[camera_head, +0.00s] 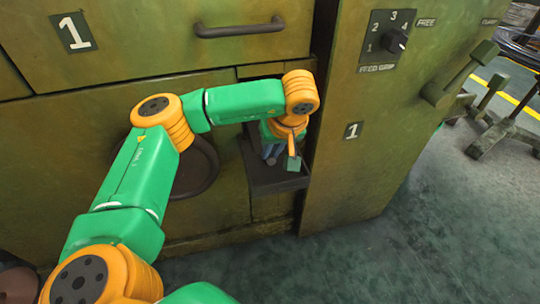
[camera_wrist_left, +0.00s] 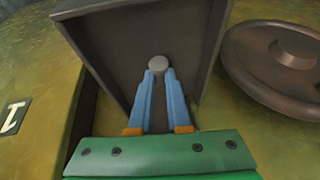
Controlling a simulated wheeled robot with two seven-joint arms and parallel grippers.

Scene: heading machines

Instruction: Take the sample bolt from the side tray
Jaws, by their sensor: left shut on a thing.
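The side tray (camera_head: 277,183) is a dark open box on the front of the green machine, left of the panel marked 1. My left arm reaches over it, and my left gripper (camera_head: 270,154) points down into the tray, partly hidden by my own wrist. In the left wrist view my left gripper (camera_wrist_left: 158,78) has its two blue fingers closed on the round grey head of the sample bolt (camera_wrist_left: 157,64). The dark tray (camera_wrist_left: 110,45) lies around and beyond the bolt. The bolt's shank is hidden. My right gripper is not in view.
A round dark disc (camera_head: 196,168) sits on the machine left of the tray, behind my arm. A drawer handle (camera_head: 240,29) is above. A selector knob (camera_head: 395,41) and a lever (camera_head: 462,75) are on the right. The floor at lower right is clear.

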